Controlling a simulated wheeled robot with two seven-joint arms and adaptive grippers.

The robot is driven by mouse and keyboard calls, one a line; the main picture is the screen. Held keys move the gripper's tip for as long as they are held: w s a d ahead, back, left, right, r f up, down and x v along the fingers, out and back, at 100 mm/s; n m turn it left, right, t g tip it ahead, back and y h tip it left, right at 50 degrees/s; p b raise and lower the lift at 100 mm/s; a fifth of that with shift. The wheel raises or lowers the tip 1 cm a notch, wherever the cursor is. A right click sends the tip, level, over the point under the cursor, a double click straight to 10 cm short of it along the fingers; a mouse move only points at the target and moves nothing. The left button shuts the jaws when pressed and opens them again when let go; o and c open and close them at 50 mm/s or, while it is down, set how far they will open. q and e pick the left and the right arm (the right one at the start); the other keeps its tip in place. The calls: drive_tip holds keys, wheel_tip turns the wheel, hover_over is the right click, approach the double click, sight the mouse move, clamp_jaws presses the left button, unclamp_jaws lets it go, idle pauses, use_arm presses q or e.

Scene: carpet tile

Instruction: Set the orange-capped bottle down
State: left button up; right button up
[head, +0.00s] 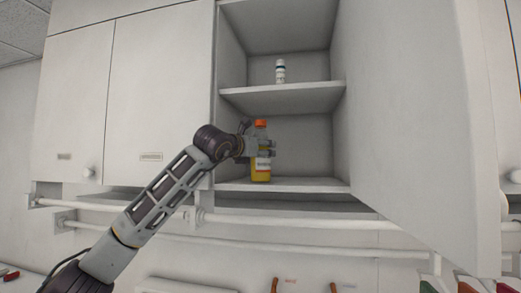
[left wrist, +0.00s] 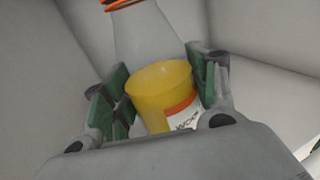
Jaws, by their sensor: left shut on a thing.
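The orange-capped bottle (head: 261,167) is clear with yellow liquid and a white and red label. It is upright inside the open cabinet, at the bottom shelf (head: 315,184). Its base looks to be at the shelf surface, but I cannot tell if it bears on it. My left gripper (head: 266,147) is shut around the bottle's upper body. In the left wrist view the bottle (left wrist: 158,85) stands between the two green-padded fingers (left wrist: 160,88). My right gripper is not in view.
The open cabinet door (head: 415,120) is on the right. Closed doors (head: 160,85) are on the left. The bottom shelf right of the bottle is clear. A rail (head: 290,219) runs below.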

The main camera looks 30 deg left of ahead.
use_arm(q)
drive_tip(key=shift+f, duration=0.1)
drive_tip(key=o, duration=1.4)
drive_tip(key=shift+c, duration=0.2)
drive_tip(key=shift+o, duration=0.2)
drive_tip(key=s+b, duration=0.4)
drive_tip(key=s, duration=0.8)
drive_tip(key=shift+a, duration=0.35)
